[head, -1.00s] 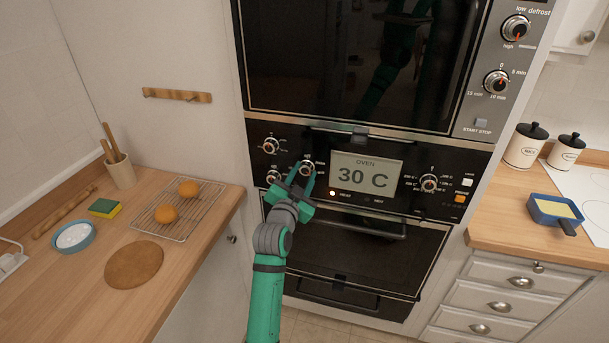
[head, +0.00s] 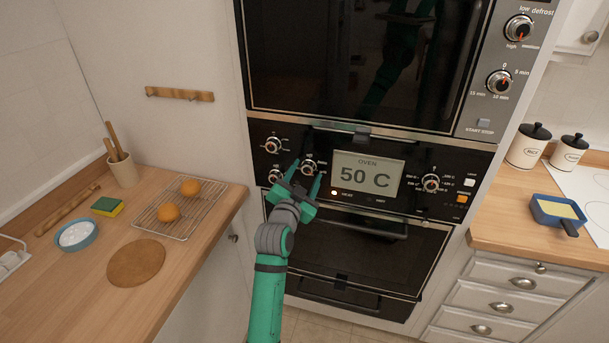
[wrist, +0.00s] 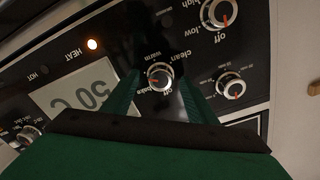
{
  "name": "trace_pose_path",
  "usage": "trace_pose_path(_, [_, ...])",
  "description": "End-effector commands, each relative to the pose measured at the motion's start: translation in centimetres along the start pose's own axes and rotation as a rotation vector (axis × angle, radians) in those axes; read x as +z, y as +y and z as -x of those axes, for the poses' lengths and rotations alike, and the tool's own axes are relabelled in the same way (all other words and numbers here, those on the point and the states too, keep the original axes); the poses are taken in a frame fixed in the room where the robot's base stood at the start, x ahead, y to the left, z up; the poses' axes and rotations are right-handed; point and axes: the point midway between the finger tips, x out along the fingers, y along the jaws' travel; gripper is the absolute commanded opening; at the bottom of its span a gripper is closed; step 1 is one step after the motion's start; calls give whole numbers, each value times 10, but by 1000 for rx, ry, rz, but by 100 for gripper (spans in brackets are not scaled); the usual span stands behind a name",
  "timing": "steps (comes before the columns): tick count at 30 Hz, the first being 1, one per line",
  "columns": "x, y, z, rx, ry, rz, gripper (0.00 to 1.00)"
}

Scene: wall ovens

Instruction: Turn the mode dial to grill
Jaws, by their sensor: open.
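The mode dial (head: 308,168) is a small round silver-rimmed knob on the black oven panel, left of the display. In the wrist view, which is upside down, the dial (wrist: 160,76) has "warm", "clean", "off" and "bake" around it. Its red mark points down-left in that picture, near "off" and "bake"; I cannot read a grill label. My gripper (head: 308,175) is open at the dial. In the wrist view its green fingers (wrist: 159,88) stand one on each side of the knob; I cannot tell whether they touch it.
The display (head: 367,176) reads 50 C, with the heat lamp lit. Two other dials (head: 272,145) (head: 274,176) sit close on the left, and another dial (head: 432,183) right of the display. The oven door handle (head: 365,229) juts out below. A wooden counter (head: 200,262) stands left.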

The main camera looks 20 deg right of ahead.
Motion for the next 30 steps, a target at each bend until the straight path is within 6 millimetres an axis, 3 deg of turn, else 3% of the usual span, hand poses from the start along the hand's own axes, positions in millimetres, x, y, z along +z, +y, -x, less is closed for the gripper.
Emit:
trace_pose_path(5, [1,-1,19,-2,-1,2,52])
trace_pose_path(18, [2,-1,95,-4,-2,2,52])
trace_pose_path(30, [1,-2,109,-3,-2,0,52])
